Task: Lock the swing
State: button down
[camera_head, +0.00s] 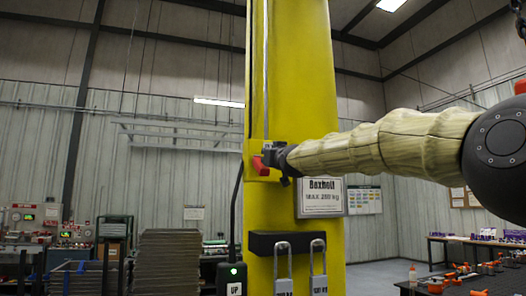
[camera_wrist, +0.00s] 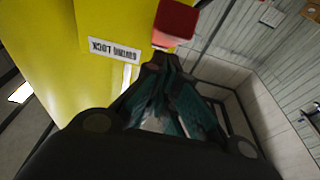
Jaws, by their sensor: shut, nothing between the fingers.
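A yellow column (camera_head: 305,90) stands upright in the middle of the head view. A small red handle (camera_head: 260,166) sticks out from a yellow plate on its left side. My gripper (camera_head: 268,156) is shut and empty, right beside the red handle. In the wrist view, the red handle (camera_wrist: 175,20) is just beyond the fingertips of my gripper (camera_wrist: 158,62). I cannot tell whether they touch. A white label reading "SWING LOCK" (camera_wrist: 114,49) is on the yellow column (camera_wrist: 60,60), upside down in the wrist view.
A "Boxholt MAX 250 kg" sign (camera_head: 321,199) is on the column under my arm. A black bracket (camera_head: 262,243) below holds two grey padlock-shaped weights. A black control box marked UP (camera_head: 232,278) hangs at lower left on a cable. Workbenches stand at both sides.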

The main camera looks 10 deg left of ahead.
jog(key=r+b+v, duration=0.2)
jog(key=b+v, duration=0.2)
jog(key=v, duration=0.7)
jog(key=shift+s+f, duration=0.2)
jog(key=shift+f, duration=0.05)
dwell(0.3)
